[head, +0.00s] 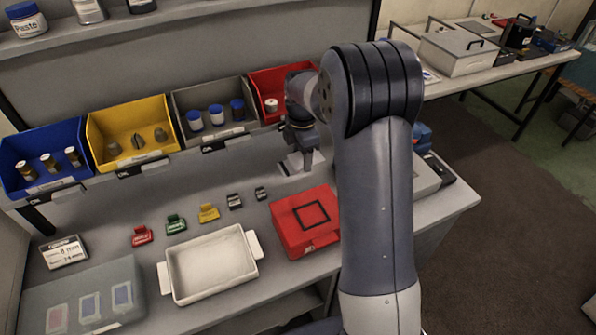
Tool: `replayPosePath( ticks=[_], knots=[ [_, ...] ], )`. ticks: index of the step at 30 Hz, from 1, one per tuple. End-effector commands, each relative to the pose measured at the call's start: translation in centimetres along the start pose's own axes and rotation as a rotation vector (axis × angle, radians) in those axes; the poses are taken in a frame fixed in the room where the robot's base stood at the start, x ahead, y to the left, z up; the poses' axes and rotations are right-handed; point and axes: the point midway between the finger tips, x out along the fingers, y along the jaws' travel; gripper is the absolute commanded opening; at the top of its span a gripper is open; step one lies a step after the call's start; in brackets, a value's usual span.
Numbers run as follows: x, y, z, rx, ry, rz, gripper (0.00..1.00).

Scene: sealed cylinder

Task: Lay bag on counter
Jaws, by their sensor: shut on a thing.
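My gripper (303,165) is in the head view, pointing down over the back of the counter (180,222), below the red bin. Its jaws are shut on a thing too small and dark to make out. A pale grey patch lies right behind the fingertips. I cannot pick out a bag for certain in the jaws. My arm covers the counter's right part. A grey translucent sheet or case (82,285) lies at the front left, with small red and blue packets showing in it.
A white two-handled tray (212,289) and a red case with a black square (290,238) stand on the counter. Several small coloured clips lie behind them. Blue, yellow, grey and red bins (130,121) line the back. A sign (65,252) stands at left.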

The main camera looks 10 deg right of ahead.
Motion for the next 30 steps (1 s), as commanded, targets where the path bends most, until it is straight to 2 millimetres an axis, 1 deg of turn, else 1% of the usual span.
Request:
replayPosePath(
  ticks=[1, 4, 6, 11, 16, 18, 25, 29, 30],
  knots=[
    [1.1, -0.1, 0.0, 0.0, 0.001, -0.006, 0.29],
    [2.8, -0.1, 0.0, 0.0, 0.001, -0.004, 0.29],
    [3.6, 0.0, 0.0, 0.0, 0.0, -0.002, 0.29],
    [4.8, 0.0, 0.0, 0.0, 0.0, -0.001, 0.29],
    [7.1, -0.1, 0.0, 0.0, 0.001, -0.004, 0.29],
    [7.8, 0.0, 0.0, 0.0, 0.0, -0.002, 0.29],
    [7.9, 0.0, 0.0, 0.0, 0.0, 0.001, 0.29],
    [8.4, 0.0, 0.0, 0.0, 0.0, 0.0, 0.29],
    [8.2, 0.0, 0.0, 0.0, 0.0, 0.001, 0.59]
  ],
)
